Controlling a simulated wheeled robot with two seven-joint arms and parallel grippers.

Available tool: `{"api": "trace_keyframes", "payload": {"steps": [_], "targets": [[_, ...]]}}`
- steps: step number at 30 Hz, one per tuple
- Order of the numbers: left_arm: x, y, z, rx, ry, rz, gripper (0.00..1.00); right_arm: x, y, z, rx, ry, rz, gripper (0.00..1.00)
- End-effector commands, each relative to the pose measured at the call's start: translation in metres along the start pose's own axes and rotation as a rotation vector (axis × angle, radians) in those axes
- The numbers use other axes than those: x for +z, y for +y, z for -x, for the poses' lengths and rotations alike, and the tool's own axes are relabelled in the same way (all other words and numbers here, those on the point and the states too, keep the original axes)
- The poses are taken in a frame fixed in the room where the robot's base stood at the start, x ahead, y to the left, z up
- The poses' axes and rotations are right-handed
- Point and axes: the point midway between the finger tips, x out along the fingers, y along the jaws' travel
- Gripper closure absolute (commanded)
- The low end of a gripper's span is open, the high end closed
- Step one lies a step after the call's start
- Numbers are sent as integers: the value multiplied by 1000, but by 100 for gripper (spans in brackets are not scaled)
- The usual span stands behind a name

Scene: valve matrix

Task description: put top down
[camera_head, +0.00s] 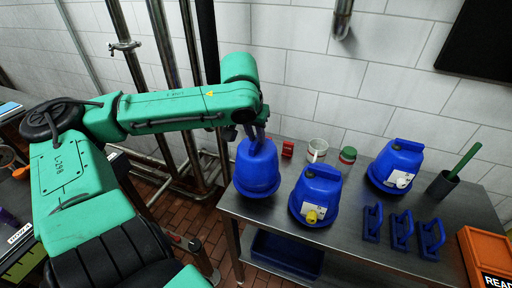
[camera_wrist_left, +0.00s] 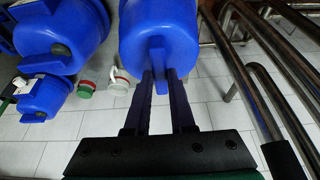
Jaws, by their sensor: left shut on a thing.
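My left gripper (camera_head: 257,142) is shut on the handle of a blue top (camera_head: 256,172), a rounded dome shape. The blue top is upright at the left end of the steel table (camera_head: 345,232); I cannot tell whether its underside touches the table. In the left wrist view the two fingers (camera_wrist_left: 159,75) pinch the handle of the same blue top (camera_wrist_left: 180,28). A second blue unit with a yellow fitting (camera_head: 315,197) stands to its right. A third blue unit (camera_head: 396,166) stands further right. My right gripper is not in view.
A red item (camera_head: 287,148), a white cup (camera_head: 317,150) and a green-and-red can (camera_head: 347,155) stand behind. Several blue handled tools (camera_head: 401,230), a dark cup (camera_head: 442,184) and an orange box (camera_head: 484,258) are at right. Metal pipes (camera_head: 165,60) rise at left.

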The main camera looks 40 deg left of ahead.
Motion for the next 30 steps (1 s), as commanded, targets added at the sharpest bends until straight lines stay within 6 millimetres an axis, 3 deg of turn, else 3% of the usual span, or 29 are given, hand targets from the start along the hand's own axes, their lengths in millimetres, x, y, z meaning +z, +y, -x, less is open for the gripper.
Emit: {"api": "trace_keyframes", "payload": {"steps": [6, 12, 13, 15, 25, 30], "targets": [[14, 0, -34, 1, -2, -1, 100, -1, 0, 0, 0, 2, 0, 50], [14, 0, -36, 0, 2, -1, 100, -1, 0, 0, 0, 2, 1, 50], [16, 0, -37, 0, -1, -1, 74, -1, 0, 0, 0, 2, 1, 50], [16, 0, -37, 0, -1, 0, 48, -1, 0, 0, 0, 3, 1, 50], [15, 0, -35, 1, -1, 0, 48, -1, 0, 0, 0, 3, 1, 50], [13, 1, -14, 4, 4, 3, 48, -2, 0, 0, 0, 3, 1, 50]]}}
